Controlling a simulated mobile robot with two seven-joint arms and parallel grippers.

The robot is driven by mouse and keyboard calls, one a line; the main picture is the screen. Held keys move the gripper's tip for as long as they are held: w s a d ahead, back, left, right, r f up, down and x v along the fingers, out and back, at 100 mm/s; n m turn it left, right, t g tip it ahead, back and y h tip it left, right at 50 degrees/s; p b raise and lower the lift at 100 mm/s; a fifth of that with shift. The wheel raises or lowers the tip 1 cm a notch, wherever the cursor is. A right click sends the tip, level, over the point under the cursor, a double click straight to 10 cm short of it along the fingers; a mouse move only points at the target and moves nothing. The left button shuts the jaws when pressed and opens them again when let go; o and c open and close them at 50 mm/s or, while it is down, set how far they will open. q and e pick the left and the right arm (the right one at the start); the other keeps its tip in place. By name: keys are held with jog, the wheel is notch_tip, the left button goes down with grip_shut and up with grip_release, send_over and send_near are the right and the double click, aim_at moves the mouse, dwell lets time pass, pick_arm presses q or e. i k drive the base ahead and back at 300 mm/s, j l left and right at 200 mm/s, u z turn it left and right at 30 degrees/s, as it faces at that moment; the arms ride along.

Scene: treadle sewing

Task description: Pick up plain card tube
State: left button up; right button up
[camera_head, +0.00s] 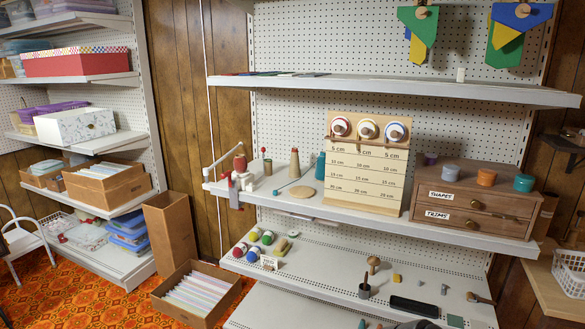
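I cannot pick out a plain card tube with certainty. A tan, cone-shaped upright piece (294,163) stands on the middle shelf (350,222), left of the chart board. Neither of my grippers is in view.
A wooden board with three round spools (364,175) stands at the middle shelf's back. A drawer box (473,203) with small pots on top stands to its right. A teal bottle (320,164) is left of the board. A cardboard box of papers (198,293) sits on the floor.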

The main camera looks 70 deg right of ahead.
aim_at(240, 163)
jog(key=i+j+z, duration=0.1)
jog(key=i+z, duration=0.25)
jog(key=i+j+z, duration=0.1)
jog(key=z, duration=2.05)
jog(key=j, duration=0.1)
